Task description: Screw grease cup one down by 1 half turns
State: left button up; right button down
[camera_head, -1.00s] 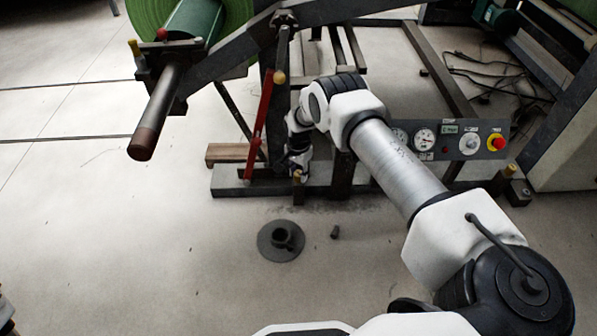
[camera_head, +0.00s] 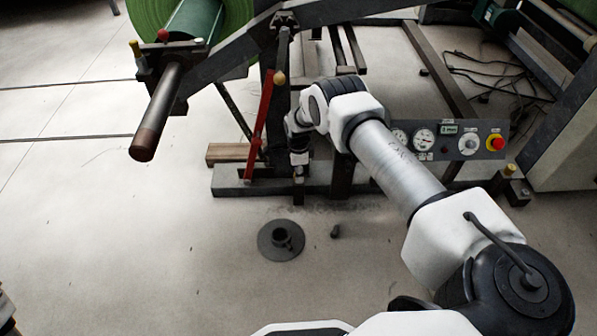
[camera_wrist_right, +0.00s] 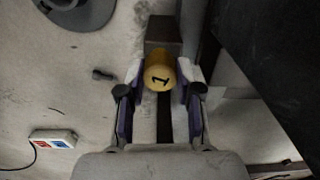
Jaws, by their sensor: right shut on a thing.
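Grease cup one (camera_wrist_right: 160,72) is a yellow cap marked with a black 1, seen from above in the right wrist view. It sits on a dark square post (camera_wrist_right: 163,33), which also shows low on the machine frame in the head view (camera_head: 298,192). My right gripper (camera_wrist_right: 160,80) has its two fingers on opposite sides of the cap and is shut on it. In the head view the right gripper (camera_head: 299,168) points down over the post and hides the cap. My left gripper is not in view.
A red lever (camera_head: 263,115) stands just left of the gripper. A gauge panel (camera_head: 450,140) with a red button lies to the right, near another yellow-capped post (camera_head: 510,170). A round flanged part (camera_head: 281,240) lies on the floor in front. A roll shaft (camera_head: 158,115) juts out at left.

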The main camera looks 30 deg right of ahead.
jog(key=shift+m, duration=0.4)
jog(key=c, duration=0.8)
grip_release()
jog(key=shift+o, duration=0.2)
